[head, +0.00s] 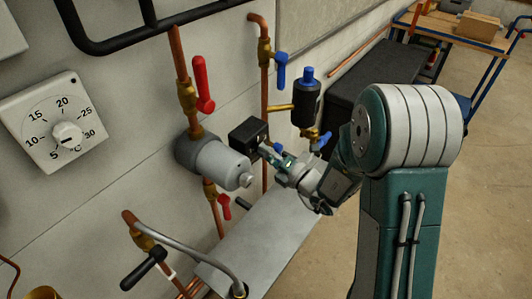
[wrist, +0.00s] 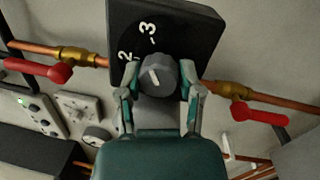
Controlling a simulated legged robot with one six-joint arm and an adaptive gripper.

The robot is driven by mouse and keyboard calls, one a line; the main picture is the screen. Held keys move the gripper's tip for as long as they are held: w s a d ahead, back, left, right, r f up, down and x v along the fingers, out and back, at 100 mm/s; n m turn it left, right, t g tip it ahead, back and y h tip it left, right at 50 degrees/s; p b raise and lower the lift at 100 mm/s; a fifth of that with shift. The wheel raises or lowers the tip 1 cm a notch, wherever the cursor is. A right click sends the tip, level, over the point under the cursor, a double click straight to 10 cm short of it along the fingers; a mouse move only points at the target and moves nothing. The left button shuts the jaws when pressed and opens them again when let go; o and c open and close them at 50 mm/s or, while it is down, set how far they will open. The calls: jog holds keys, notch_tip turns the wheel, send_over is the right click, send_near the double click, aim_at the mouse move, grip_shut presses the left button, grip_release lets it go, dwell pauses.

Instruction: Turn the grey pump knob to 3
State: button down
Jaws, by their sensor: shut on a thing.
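The grey pump knob (wrist: 158,77) sits on the black face of the pump's control box (wrist: 185,30), which shows the numerals 2 and 3. The white line on the knob points up and slightly left, roughly toward the 3; I cannot tell whether it is exact. My gripper (wrist: 160,82) is shut on the knob, one finger on each side. In the head view my gripper (head: 270,152) reaches the black box (head: 248,134) on the grey pump (head: 214,158); the knob is hidden there.
A red-handled valve (head: 203,84) is above the pump and a blue-handled valve (head: 281,68) is up and to the right. A blue-capped black cylinder (head: 307,102) stands close to my arm. A thermostat dial (head: 66,134) is at left. Open floor lies at right.

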jog(key=shift+w+d, duration=0.1)
jog(key=shift+c, duration=1.4)
grip_release()
jog(key=shift+w, duration=0.1)
jog(key=v, duration=1.2)
